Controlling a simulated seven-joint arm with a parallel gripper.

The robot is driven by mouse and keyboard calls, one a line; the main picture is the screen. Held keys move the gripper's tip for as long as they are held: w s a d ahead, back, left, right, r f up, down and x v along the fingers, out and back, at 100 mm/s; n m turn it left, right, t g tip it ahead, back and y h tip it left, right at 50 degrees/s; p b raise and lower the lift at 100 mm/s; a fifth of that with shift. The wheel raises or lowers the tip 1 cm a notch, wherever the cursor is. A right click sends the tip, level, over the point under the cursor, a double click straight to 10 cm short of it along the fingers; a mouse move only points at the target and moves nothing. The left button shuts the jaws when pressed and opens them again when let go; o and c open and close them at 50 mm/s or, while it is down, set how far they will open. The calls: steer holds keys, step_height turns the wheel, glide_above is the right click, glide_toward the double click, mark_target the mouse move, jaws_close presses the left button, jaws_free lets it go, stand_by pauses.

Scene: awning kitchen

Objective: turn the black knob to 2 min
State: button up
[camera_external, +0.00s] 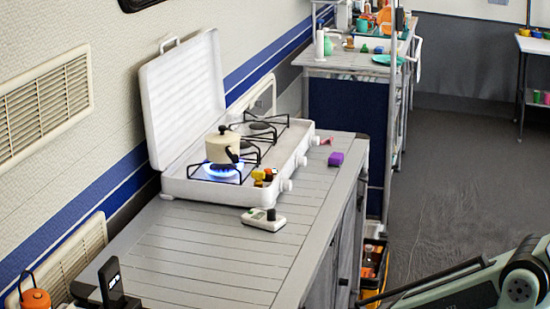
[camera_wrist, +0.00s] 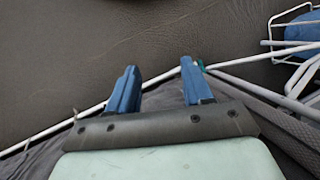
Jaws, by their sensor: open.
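A small white device (camera_external: 258,220) lies on the grey slatted counter in front of the stove in the external view. A black knob (camera_external: 271,214) stands up at its right end. Its markings and the knob's setting are too small to read. My gripper (camera_wrist: 159,66) shows in the wrist view with two blue fingers spread apart and nothing between them. It is away from the device, over dark floor and white tubing. In the external view only part of my arm shows at the lower right, and the fingers are out of frame.
A white stove (camera_external: 240,180) with its lid up has a lit burner under a cream pot (camera_external: 222,147). A black object (camera_external: 110,283) stands front left. The counter (camera_external: 215,265) between is clear.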

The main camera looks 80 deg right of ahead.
steer(key=w+d+r+m+t, duration=0.1)
steer(key=w+d+r+t, duration=0.2)
steer(key=d, duration=0.7)
steer(key=w+d+r+t, duration=0.1)
steer(key=w+d+r, duration=0.3)
steer(key=d, duration=0.6)
steer(key=w+d+r+m+t, duration=0.1)
steer(key=w+d+r, duration=0.3)
steer(key=d, duration=0.5)
steer(key=s+d+r+n+t+h, duration=0.1)
steer(key=s+d+r+n+t, duration=0.1)
steer(key=d+r, duration=1.05)
steer(key=s+d+r+n+t+h, duration=0.1)
steer(key=s+d+r, duration=0.2)
steer(key=d+r, duration=1)
step_height(320, 180, up, 18)
steer(key=n+g+y, duration=0.3)
steer(key=n+g, duration=0.1)
steer(key=n, duration=1.2)
glide_above(272, 209)
steer(key=s+d, duration=0.2)
steer(key=d, duration=0.3)
steer(key=x, duration=1.2)
steer(key=shift+w+a+f, duration=0.3)
steer(key=shift+w+a, duration=0.05)
steer(key=shift+w, duration=0.05)
steer(key=shift+c, duration=0.3)
